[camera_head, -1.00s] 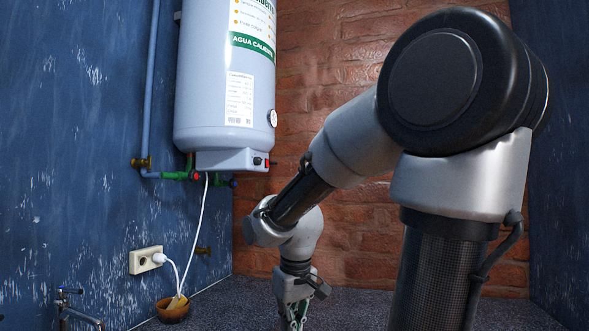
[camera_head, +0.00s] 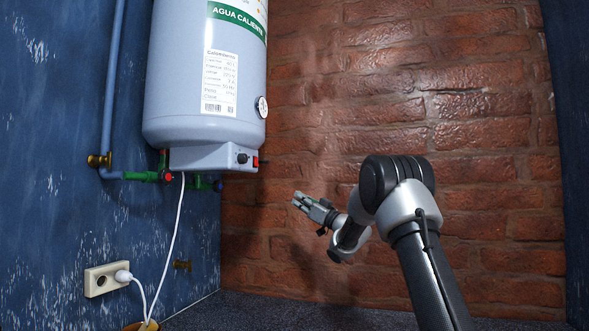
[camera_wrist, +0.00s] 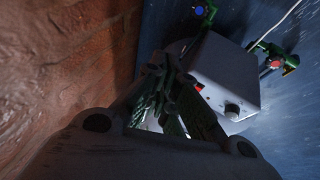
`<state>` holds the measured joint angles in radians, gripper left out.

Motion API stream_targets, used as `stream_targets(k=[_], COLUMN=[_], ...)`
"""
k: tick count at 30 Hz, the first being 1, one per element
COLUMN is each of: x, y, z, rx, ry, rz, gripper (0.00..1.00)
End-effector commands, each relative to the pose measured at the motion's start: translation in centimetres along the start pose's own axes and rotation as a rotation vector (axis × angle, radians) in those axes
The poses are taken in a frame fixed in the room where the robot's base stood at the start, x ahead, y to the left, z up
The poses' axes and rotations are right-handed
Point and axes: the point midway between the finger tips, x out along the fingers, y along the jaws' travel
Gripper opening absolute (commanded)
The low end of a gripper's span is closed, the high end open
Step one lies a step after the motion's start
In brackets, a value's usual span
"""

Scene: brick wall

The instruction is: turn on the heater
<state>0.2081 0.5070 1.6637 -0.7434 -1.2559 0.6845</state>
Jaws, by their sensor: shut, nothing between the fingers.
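The heater (camera_head: 205,95) is a pale cylindrical tank on the left, with a control box (camera_head: 205,158) on its underside. The box has a black knob (camera_head: 242,158) and a red switch (camera_head: 256,162) at its right end. My gripper (camera_head: 296,200) is shut and empty, to the right of and below the switch in the picture, apparently apart from it. In the wrist view the control box (camera_wrist: 225,72) lies beyond my fingers (camera_wrist: 172,92). The knob (camera_wrist: 232,111) shows clear, and the red switch (camera_wrist: 199,86) shows small close beside the fingers. The switch's position cannot be told.
A white plug (camera_head: 122,276) sits in the wall socket (camera_head: 101,280), its cable rising towards the heater. Pipes with a red-handled valve (camera_head: 168,177) run under the tank. A brick wall (camera_head: 400,90) stands behind my arm. Space between gripper and heater looks clear.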

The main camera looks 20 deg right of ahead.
Motion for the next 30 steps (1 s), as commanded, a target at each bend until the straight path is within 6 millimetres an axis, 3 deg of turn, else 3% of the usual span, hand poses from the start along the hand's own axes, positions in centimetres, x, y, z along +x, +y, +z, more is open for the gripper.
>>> stream_targets(k=[1,3,9,23,30], x=[0.4,0.4,-0.7,-0.6,2.5], y=[-1.7,-3.8,-6.8,-7.0,-8.1], z=[-2.1,-4.2,-7.0,-7.3,-8.1], rx=[0.016,0.049,0.136,0.164,0.162], ry=[0.063,0.135,0.237,0.242,0.242], rz=[-0.076,-0.171,-0.314,-0.324,-0.327], gripper=[0.00,0.00,0.00,0.00,0.00])
